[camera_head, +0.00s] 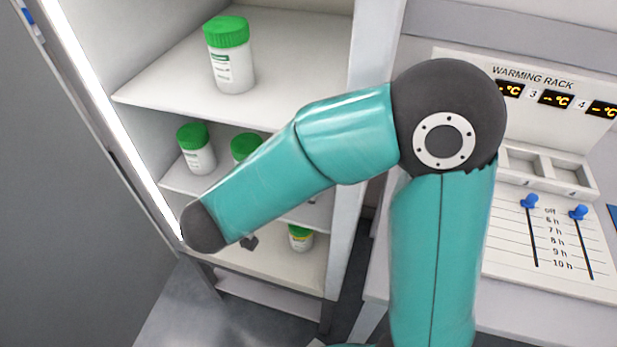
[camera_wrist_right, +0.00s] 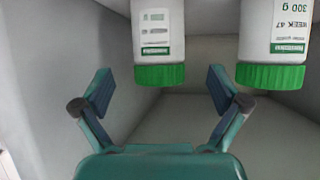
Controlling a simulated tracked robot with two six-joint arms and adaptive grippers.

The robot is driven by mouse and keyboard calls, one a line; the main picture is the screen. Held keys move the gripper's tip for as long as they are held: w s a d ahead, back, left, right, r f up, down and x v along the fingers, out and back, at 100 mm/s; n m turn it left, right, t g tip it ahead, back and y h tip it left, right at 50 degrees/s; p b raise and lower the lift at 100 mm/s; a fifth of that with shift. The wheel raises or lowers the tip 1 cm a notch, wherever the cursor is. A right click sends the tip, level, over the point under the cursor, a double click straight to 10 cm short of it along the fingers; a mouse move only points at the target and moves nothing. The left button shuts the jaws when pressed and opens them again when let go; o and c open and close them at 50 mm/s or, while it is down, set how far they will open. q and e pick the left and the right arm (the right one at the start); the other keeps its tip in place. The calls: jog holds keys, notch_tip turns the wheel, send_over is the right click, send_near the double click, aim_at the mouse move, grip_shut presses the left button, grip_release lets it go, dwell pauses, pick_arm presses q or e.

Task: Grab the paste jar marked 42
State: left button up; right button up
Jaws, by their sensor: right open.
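My right gripper (camera_wrist_right: 162,92) is open and empty in the wrist view. A white jar with a green lid (camera_wrist_right: 158,45) appears ahead, lined up with the gap between the fingers; its small label print is not legible. A second such jar (camera_wrist_right: 272,45) is to the right, its label showing "300 g" and what looks like "WEEK 47". Both appear lid-down in this view. I cannot read a 42 on any jar. In the head view my right arm reaches into the open cabinet and hides most of its gripper. My left gripper is not in view.
In the head view, green-lidded jars stand on the top shelf (camera_head: 285,55), such as one jar (camera_head: 232,70), and on the middle shelf (camera_head: 199,155). The warming rack (camera_head: 535,165) stands right of the cabinet.

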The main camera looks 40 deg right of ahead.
jog(key=b+x, duration=0.2)
jog(key=x, duration=0.3)
jog(key=shift+d+f, duration=0.25)
jog(key=c, duration=1.7)
jog(key=shift+r, duration=0.1)
jog(key=shift+c, duration=0.4)
